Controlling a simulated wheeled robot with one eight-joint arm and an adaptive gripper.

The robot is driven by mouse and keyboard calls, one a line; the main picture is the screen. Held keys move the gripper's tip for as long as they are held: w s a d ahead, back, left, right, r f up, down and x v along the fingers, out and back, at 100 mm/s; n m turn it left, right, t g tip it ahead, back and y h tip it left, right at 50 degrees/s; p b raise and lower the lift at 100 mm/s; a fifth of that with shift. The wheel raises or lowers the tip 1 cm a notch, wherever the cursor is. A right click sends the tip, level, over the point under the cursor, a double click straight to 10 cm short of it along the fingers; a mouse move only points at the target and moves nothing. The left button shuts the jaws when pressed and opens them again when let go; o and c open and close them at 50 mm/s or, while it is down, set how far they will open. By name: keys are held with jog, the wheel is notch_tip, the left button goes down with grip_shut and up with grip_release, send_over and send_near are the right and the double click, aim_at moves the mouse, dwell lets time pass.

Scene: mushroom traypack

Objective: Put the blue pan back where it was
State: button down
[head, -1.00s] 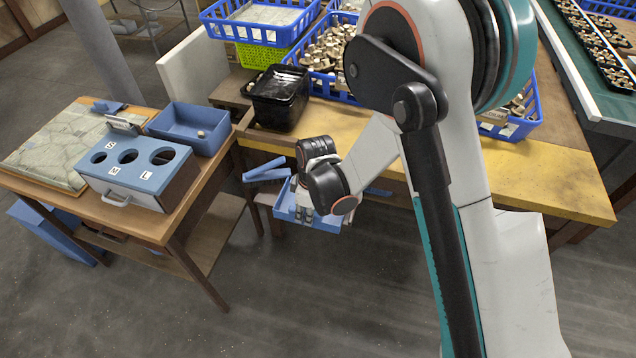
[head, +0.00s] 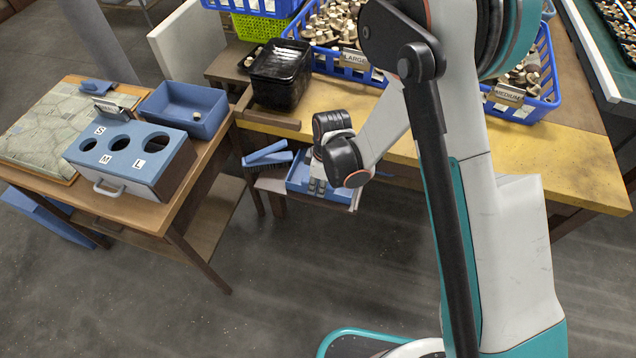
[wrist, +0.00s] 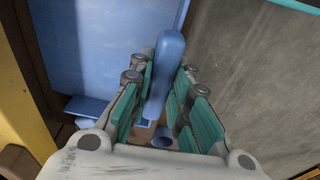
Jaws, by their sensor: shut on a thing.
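The blue pan (head: 298,172) is beside the front edge of the yellow-topped table, below its top, in the head view. My gripper (head: 317,187) reaches down over it and hides part of it. In the wrist view my gripper (wrist: 160,100) is shut on a blue handle (wrist: 170,60) that stands between its green-padded fingers. A broad flat blue surface (wrist: 95,45) lies left of the handle. Whether the pan rests on the low ledge or hangs just above it, I cannot tell.
A blue brush (head: 268,155) with dark bristles is just left of the pan, above a low ledge (head: 272,185). The yellow table (head: 480,165) carries black trays (head: 278,85) and mushroom crates. A wooden table (head: 155,215) with a sizing box stands left. The floor in front is clear.

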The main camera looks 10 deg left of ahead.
jog(key=shift+f, duration=0.15)
jog(key=c, duration=1.5)
grip_release()
jog(key=r+p, duration=0.2)
jog(key=r, duration=0.2)
jog(key=r+p, duration=0.2)
jog(key=r, duration=0.3)
jog(key=r+p, duration=0.2)
jog(key=r, duration=0.2)
jog(key=shift+d+r, duration=0.25)
jog(key=shift+r, duration=0.1)
